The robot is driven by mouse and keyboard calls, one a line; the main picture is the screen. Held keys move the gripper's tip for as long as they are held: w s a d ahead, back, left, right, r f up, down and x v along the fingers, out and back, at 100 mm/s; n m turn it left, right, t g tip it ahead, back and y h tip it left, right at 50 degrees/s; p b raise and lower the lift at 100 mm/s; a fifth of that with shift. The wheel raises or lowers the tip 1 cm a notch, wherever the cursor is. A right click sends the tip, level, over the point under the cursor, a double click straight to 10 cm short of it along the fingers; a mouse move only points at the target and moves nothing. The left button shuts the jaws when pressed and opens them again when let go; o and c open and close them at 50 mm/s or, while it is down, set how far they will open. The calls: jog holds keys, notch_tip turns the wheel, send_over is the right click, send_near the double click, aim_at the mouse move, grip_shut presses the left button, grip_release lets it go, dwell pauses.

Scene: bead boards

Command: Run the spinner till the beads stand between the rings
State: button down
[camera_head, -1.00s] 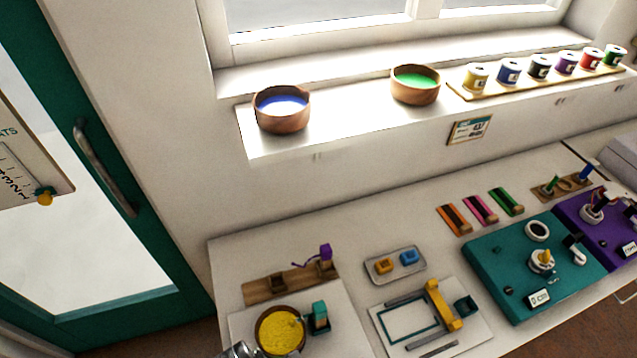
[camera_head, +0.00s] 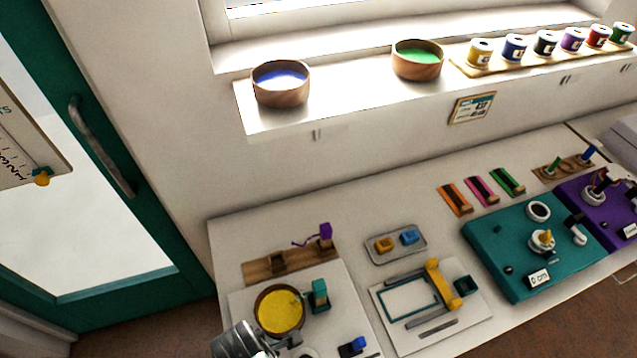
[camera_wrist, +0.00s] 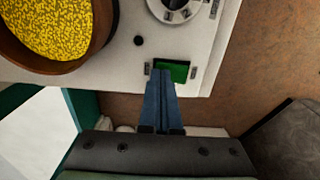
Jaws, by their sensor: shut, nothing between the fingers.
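The round wooden bowl (camera_head: 258,313) of yellow beads (camera_head: 281,311) stands on a white board at the front left of the bench. A teal upright part (camera_head: 320,295) stands at its right rim. In the wrist view the bowl (camera_wrist: 98,48) fills the upper left, and a white round dial (camera_wrist: 178,6) is cut off at the top. My gripper (camera_wrist: 161,78) is shut and empty. Its blue fingers overlap the near side of a green pad (camera_wrist: 178,70) at the board's edge; I cannot tell whether they touch it. I cannot make out the rings.
A wooden rack (camera_head: 262,271) stands behind the bowl. A small tray (camera_head: 372,246) and a white frame board (camera_head: 455,318) lie to the right, then a teal box (camera_head: 500,240). A blue-topped dark part (camera_head: 352,346) is at the front. Brown floor lies beyond the board edge.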

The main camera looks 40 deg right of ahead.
jog(key=shift+r+p, duration=2.6)
jog(key=shift+f, duration=0.15)
